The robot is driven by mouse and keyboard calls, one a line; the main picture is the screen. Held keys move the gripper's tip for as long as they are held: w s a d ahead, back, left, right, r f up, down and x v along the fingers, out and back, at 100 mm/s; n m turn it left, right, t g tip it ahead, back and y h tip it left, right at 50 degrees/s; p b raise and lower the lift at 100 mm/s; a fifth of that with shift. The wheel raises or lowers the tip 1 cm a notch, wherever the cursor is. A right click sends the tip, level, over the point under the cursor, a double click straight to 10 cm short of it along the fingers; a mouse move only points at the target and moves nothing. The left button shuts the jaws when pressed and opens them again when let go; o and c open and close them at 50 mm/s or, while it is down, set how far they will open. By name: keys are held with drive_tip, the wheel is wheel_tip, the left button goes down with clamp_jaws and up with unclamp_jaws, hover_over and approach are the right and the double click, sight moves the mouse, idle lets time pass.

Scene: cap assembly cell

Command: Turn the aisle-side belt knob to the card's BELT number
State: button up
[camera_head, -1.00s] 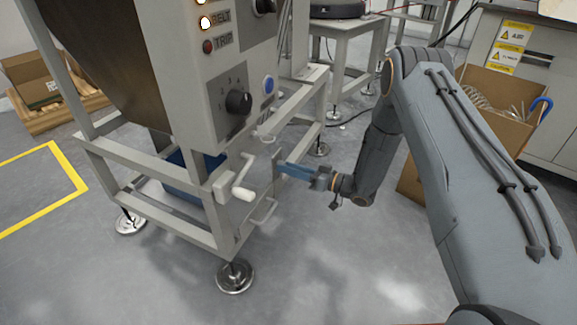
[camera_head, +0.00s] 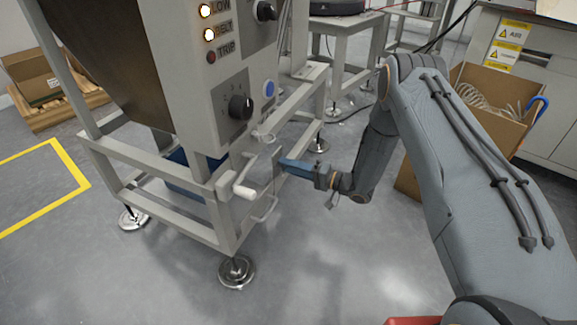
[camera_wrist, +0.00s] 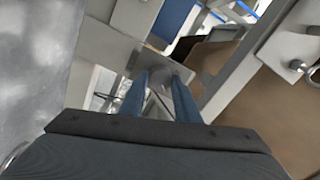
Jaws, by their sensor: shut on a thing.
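A black knob (camera_head: 240,107) sits on the lower dial plate of the grey machine, with small numerals around it; its setting is too small to read. A second black knob (camera_head: 267,10) shows higher on the same face. No card can be made out. My gripper (camera_head: 284,163) is low at the machine's right side, below and right of the lower knob and apart from it. Its blue fingers (camera_wrist: 160,82) are shut on a grey plate-like handle (camera_head: 277,167), whose shape between the fingertips is partly hidden in the wrist view.
A crank with a white grip (camera_head: 245,192) and a looped handle (camera_head: 266,208) stick out beside my gripper. A blue button (camera_head: 268,88) is right of the lower knob. LOW and BELT lamps (camera_head: 208,34) glow; TRIP is dark. A cardboard box (camera_head: 490,110) stands behind my arm.

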drive_tip(key=shift+w+d+m, duration=0.15)
drive_tip(key=shift+m, duration=0.25)
drive_tip(key=o, duration=1)
drive_tip(key=shift+d, duration=0.1)
drive_tip(key=shift+o, duration=0.2)
drive_tip(key=shift+a, duration=0.2)
drive_tip(key=p+v, duration=0.2)
drive_tip(key=v, duration=0.6)
drive_tip(key=shift+w, duration=0.1)
